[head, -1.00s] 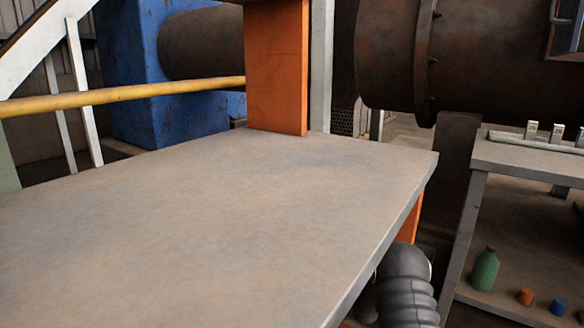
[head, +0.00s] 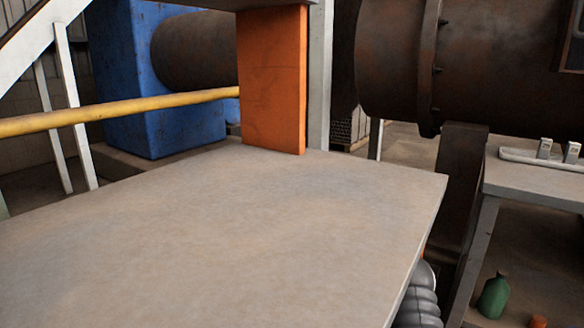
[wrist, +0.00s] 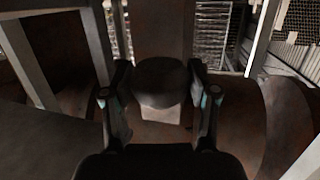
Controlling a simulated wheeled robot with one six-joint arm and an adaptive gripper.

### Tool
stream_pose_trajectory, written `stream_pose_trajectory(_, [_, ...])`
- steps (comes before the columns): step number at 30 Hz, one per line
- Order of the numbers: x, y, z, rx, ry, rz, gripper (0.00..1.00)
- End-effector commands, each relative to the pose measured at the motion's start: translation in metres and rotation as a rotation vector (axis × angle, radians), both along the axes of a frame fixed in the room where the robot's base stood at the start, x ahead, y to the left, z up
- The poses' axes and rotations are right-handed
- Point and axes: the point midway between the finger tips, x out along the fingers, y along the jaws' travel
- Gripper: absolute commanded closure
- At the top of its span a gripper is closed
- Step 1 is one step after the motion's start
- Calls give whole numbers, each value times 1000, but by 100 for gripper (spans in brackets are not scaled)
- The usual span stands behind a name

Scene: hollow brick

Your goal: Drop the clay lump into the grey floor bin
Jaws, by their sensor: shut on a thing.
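My gripper (wrist: 160,78) shows only in the wrist view. Its two fingers are shut on a rounded lump, the clay lump (wrist: 160,86), dark on top and paler below. The lump sits between the fingertips, held up off any surface that I can make out. The grey floor bin is not to be seen in either view. The gripper does not show in the head view.
A wide bare table (head: 230,235) fills the front. An orange post (head: 272,80) stands at its far edge. A grey ribbed hose (head: 418,308) is beside its right edge. A lower bench (head: 535,185) stands right, a green bottle (head: 493,296) on its shelf.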

Motion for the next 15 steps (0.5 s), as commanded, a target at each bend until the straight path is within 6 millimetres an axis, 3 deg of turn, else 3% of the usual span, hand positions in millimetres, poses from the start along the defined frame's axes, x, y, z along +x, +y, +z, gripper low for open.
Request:
stream_pose_trajectory(9, [0,1,-37,-1,-1,1,81])
stream_pose_trajectory(15, [1,3,-47,-1,-2,4,81])
